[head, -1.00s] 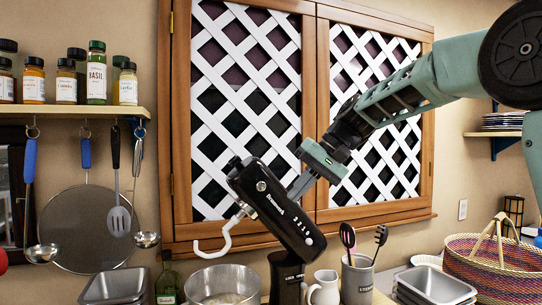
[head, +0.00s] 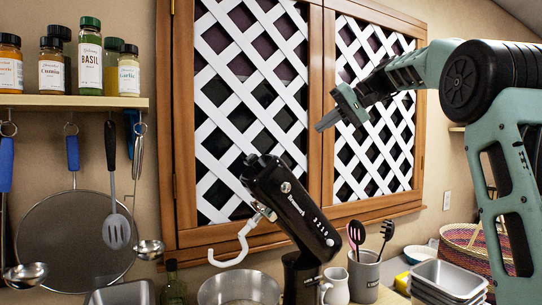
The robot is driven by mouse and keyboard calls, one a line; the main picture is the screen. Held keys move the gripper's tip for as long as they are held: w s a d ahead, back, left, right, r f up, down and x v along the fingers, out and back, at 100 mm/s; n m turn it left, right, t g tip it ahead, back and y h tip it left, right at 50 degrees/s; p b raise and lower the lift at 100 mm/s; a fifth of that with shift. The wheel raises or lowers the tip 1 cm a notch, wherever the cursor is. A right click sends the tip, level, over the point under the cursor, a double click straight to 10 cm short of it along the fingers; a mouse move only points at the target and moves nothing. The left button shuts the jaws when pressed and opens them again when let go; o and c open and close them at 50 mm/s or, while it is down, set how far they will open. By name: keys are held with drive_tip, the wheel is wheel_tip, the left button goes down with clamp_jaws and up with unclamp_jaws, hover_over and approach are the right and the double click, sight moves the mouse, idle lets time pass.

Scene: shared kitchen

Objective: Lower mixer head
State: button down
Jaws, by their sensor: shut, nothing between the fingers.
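The black stand mixer's head (head: 290,205) is tilted up, its upper end to the left, with a white dough hook (head: 238,242) hanging from it. The metal mixer bowl (head: 240,288) sits below the hook, cut by the lower frame edge. The mixer's column (head: 300,278) shows under the head. My gripper (head: 326,122) is shut and empty. In the picture it is above and to the right of the raised head, apart from it, in front of the lattice window.
A utensil crock (head: 364,275) and a white pitcher (head: 335,286) stand right of the mixer. Stacked metal pans (head: 447,278) and a woven basket (head: 470,245) are farther right. A spice shelf (head: 75,101) with hanging utensils is at left. A bottle (head: 173,284) stands left of the bowl.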

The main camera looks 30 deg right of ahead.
drive_tip(key=p+x, duration=0.1)
drive_tip(key=x, duration=0.2)
drive_tip(key=s+p+x, duration=0.1)
drive_tip(key=x, duration=0.3)
drive_tip(key=p+x, duration=0.2)
drive_tip(key=x, duration=0.2)
drive_tip(key=shift+s+a+f, duration=0.1)
drive_tip(key=shift+a+f, duration=0.25)
drive_tip(key=shift+a, duration=0.1)
drive_tip(key=shift+s+a+f, duration=0.1)
drive_tip(key=shift+a+f, duration=0.55)
drive_tip(key=shift+f, duration=0.05)
